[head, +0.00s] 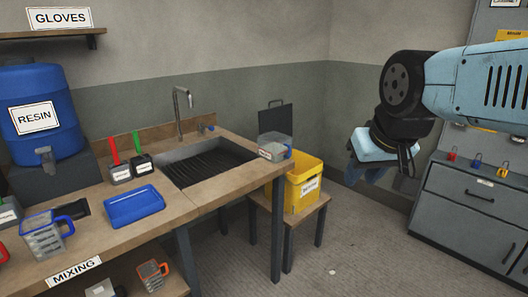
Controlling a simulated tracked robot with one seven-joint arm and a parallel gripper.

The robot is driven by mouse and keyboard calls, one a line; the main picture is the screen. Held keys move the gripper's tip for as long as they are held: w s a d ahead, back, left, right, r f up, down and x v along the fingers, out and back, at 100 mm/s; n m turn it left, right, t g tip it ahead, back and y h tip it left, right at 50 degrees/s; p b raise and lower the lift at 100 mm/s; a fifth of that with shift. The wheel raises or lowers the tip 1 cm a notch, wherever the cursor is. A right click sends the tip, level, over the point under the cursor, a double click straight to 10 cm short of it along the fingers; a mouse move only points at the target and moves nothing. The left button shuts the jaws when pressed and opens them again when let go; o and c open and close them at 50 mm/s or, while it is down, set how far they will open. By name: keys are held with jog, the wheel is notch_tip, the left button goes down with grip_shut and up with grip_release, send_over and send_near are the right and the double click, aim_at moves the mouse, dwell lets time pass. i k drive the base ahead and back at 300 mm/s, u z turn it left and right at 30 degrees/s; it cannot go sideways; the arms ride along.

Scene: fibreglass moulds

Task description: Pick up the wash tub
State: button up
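Which vessel is the wash tub is not certain, as the small labels are too blurred to read. A clear, boxy tub (275,147) with a pale label and a blue handle or clip stands at the right end of the bench, beside the sink. A yellow bin (304,187) with a white label stands on a low wooden stool, just right of the bench. My gripper (378,177) hangs in the air to the right of both, apart from them. Its fingers are dark and partly hidden by its pale blue housing, so their opening is unclear.
The sink (205,162) with a tall tap (180,110) is set in the wooden bench (172,212). A blue tray (134,206) and a clear blue-handled jug (45,236) are further left. A grey drawer cabinet (470,208) stands at right.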

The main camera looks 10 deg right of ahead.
aim_at(275, 147)
jog(key=u, duration=0.1)
jog(key=i, duration=1)
jog(key=z, duration=0.1)
